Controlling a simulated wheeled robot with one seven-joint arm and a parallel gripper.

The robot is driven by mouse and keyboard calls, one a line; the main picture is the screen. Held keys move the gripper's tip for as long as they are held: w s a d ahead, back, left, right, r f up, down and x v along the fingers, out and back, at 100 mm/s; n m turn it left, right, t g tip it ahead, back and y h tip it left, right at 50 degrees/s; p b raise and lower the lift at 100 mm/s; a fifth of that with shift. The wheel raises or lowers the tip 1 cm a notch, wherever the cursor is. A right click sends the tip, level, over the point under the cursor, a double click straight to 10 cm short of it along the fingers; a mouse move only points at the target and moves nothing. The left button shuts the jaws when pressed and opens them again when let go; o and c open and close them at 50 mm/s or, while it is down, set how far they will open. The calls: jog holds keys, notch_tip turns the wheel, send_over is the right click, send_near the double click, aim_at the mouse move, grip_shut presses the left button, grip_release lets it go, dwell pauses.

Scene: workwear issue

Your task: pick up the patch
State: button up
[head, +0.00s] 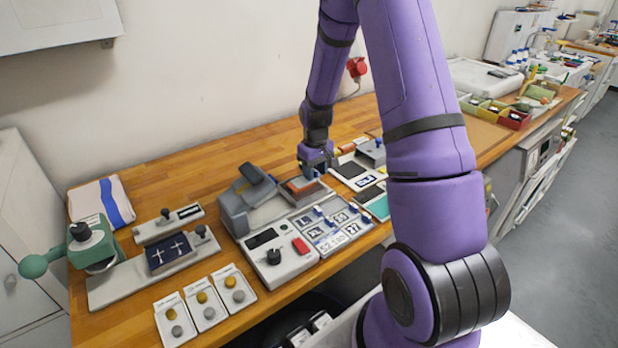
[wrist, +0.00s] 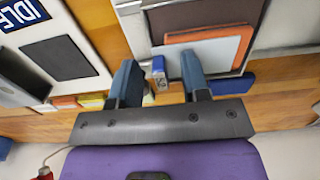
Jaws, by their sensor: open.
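My gripper (head: 318,168) hangs over the far part of the workbench, just behind a shallow dark tray (head: 290,196). In the wrist view its two blue-grey fingers (wrist: 160,78) are apart, with nothing held between them. The dark tray (wrist: 205,22) lies ahead of the fingers. In it a flat pale grey piece (wrist: 212,56) lies over an orange pad (wrist: 243,40); the pale piece seems to be the patch, but I cannot tell for certain. The right finger overlaps its near edge in the picture; contact cannot be told. A small blue tab (wrist: 158,66) shows between the fingers.
A grey heat press (head: 245,198) stands left of the tray, with a control box (head: 275,258) and numbered panel (head: 328,232) in front. A dark pad (wrist: 58,58) and an "IDLE" display (wrist: 22,12) lie left in the wrist view. Bare wood shows at the back left.

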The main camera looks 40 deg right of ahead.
jog(key=shift+c, duration=0.4)
grip_shut()
jog(key=shift+r, duration=0.15)
